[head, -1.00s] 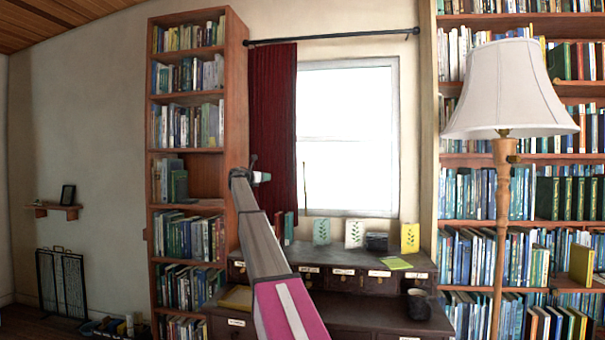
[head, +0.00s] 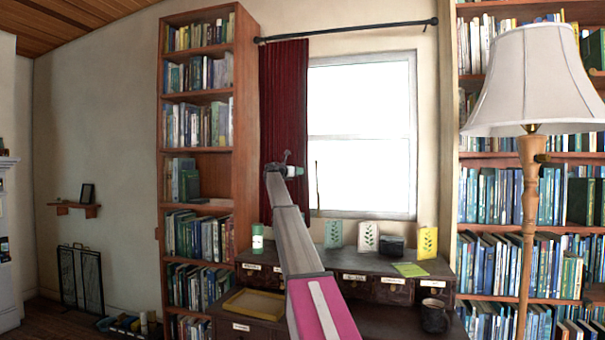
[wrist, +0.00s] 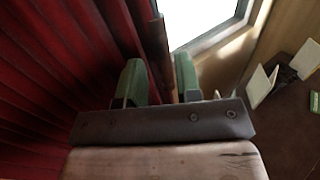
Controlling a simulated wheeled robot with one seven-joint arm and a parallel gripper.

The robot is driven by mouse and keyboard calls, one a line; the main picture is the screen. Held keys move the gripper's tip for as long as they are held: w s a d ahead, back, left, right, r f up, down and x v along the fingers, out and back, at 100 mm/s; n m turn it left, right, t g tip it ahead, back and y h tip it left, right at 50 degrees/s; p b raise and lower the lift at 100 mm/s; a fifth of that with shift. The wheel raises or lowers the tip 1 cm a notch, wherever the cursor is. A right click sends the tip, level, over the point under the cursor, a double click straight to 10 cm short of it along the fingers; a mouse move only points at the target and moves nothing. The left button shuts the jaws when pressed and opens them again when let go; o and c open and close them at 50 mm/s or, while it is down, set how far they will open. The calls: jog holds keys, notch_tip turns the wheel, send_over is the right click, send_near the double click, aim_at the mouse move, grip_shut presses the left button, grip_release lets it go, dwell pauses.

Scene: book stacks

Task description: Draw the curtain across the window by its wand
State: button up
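The dark red curtain (head: 283,110) hangs bunched at the left side of the bright window (head: 362,130). A thin dark wand (head: 317,185) hangs by the curtain's right edge, in front of the pane. My gripper (head: 290,171) is in front of the curtain's lower part, left of the wand. In the wrist view, the green fingertips of my gripper (wrist: 160,80) are apart. A brown upright strip, which looks like the wand (wrist: 162,50), shows between them; I cannot tell whether it touches either finger. The red curtain (wrist: 60,80) fills the left of that view.
A black curtain rod (head: 345,30) runs above the window. A dark desk (head: 345,262) with cards, a yellow tray (head: 262,303) and a mug (head: 434,315) stands below. A floor lamp (head: 532,80) stands right, and a tall bookcase (head: 245,120) left.

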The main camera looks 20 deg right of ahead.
jog(key=shift+x, duration=1.75)
grip_shut()
jog(key=s+d, duration=1.1)
jog(key=d, duration=0.5)
jog(key=s+d, duration=1.1)
jog(key=d, duration=0.6)
jog(key=s+d, duration=1.1)
jog(key=d, duration=0.5)
jog(key=shift+s+d, duration=0.2)
grip_release()
jog(key=shift+a, duration=0.15)
